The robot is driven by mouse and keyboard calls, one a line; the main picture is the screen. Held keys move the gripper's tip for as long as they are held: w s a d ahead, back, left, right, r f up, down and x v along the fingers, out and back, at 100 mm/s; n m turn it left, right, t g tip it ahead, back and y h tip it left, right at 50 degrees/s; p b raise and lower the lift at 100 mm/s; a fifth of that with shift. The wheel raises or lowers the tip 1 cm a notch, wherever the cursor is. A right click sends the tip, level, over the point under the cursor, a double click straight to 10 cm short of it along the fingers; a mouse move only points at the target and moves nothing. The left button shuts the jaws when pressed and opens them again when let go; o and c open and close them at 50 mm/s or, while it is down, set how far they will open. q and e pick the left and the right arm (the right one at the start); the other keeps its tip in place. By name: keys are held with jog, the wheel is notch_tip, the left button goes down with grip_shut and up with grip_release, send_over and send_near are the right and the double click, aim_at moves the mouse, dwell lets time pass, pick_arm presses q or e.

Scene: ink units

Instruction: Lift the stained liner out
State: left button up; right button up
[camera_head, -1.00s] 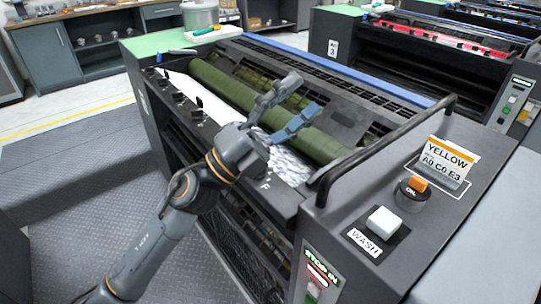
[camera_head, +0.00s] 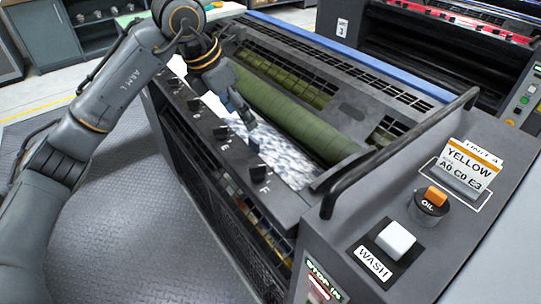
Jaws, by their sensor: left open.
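The stained liner (camera_head: 288,163) is a white sheet with grey-blue blotches, lying in the trough along the front of the ink unit, between the row of black keys and the green roller (camera_head: 310,128). Its near right end shows; part of it is hidden behind my left gripper. My left gripper (camera_head: 250,132) is open, pointing down over the liner close to the keys. I cannot tell whether its fingertips touch the sheet. My right gripper is not in view.
The black keys (camera_head: 257,172) stand along the front ledge. A black handrail (camera_head: 395,150) rises at the right, beside the panel with a WASH button (camera_head: 395,240), an orange-topped OIL knob (camera_head: 432,200) and a YELLOW card (camera_head: 470,165). Textured floor (camera_head: 120,220) is open at the left.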

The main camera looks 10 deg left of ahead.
aim_at(254, 139)
pick_arm(q)
jog(key=x, duration=0.5)
jog(key=shift+p+x, duration=0.9)
jog(key=shift+x, duration=1.7)
jog(key=shift+s, duration=0.15)
grip_shut()
